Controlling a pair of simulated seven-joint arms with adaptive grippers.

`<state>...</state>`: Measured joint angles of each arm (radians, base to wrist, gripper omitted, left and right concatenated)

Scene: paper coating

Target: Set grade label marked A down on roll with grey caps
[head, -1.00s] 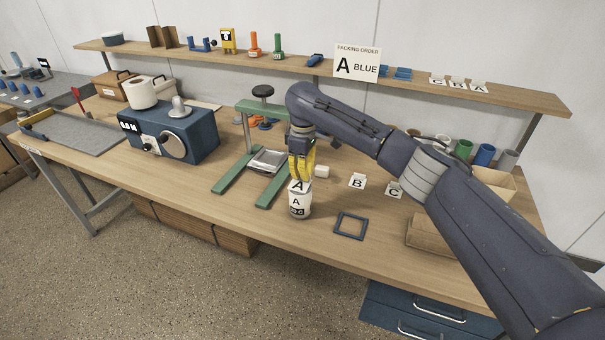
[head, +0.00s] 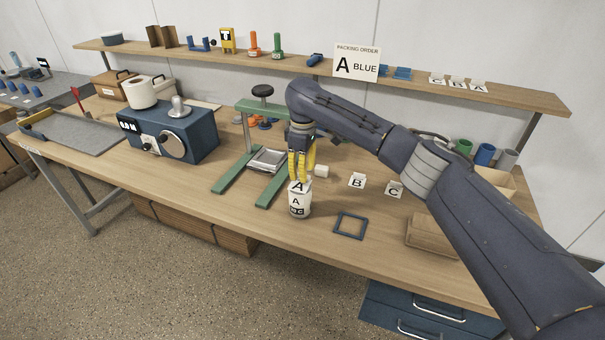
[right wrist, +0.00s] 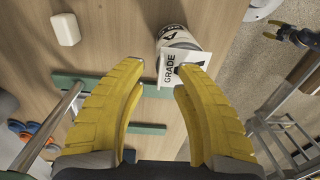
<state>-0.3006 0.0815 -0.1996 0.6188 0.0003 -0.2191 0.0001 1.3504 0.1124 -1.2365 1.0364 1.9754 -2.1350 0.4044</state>
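The white grade label marked A (head: 299,187) sits at the top of a short white roll (head: 299,207) that stands on the table and bears its own A marking. In the right wrist view the label (right wrist: 168,66) is tilted against the end of the roll (right wrist: 178,36). My right gripper (head: 301,178) is directly above, with its yellow fingers spread. In the right wrist view the fingertips (right wrist: 162,76) are apart on either side of the label's near edge. Whether they touch it is unclear. My left gripper is not in the head view.
Labels B (head: 357,181) and C (head: 394,190) stand to the right. A dark square frame (head: 350,225) lies at the front. A green press stand (head: 225,172) is close on the left, with a small white block (head: 321,171) behind. A blue machine (head: 168,133) stands farther left.

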